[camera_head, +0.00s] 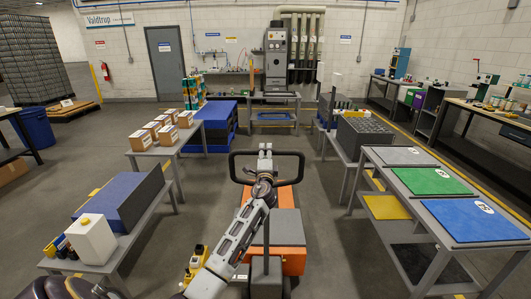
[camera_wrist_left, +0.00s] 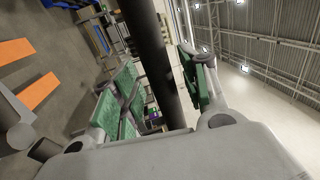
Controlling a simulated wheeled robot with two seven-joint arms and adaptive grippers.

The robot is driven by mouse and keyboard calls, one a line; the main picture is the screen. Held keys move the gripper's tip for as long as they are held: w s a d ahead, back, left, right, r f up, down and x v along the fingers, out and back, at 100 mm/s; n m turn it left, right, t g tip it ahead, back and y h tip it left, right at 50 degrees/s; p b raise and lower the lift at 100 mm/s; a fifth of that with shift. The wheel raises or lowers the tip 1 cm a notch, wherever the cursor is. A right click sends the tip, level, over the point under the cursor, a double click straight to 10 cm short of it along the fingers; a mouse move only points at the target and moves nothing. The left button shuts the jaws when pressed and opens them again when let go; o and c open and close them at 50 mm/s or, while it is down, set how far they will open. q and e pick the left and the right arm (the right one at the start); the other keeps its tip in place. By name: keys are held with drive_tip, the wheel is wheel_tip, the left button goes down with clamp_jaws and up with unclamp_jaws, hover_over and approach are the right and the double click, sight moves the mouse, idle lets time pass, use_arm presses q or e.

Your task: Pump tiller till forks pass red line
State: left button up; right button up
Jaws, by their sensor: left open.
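The orange pallet jack (camera_head: 290,225) stands in the aisle in front of me. Its black tiller handle (camera_head: 301,168) is a loop at the top of the jack. My left gripper (camera_head: 265,150) is at the middle of the loop's top bar. In the left wrist view, the black bar (camera_wrist_left: 150,50) runs between the open, green-padded fingers (camera_wrist_left: 160,80); I cannot tell whether they touch it. Two orange forks (camera_wrist_left: 38,90) show at the left of that view, over the grey floor. I cannot make out a red line. My right gripper is not in view.
A table with a blue-topped block (camera_head: 110,195) and a white box (camera_head: 92,240) stands at left. A table with blue, green and grey mats (camera_head: 472,220) stands at right. Cartons (camera_head: 152,130) sit on a table farther left. Floor beyond the jack is clear.

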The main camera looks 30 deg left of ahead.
use_arm(q)
drive_tip(key=shift+w+a+r, duration=0.1)
drive_tip(key=shift+w+a, duration=0.15)
drive_tip(key=shift+w, duration=0.1)
clamp_jaws()
idle(0.3)
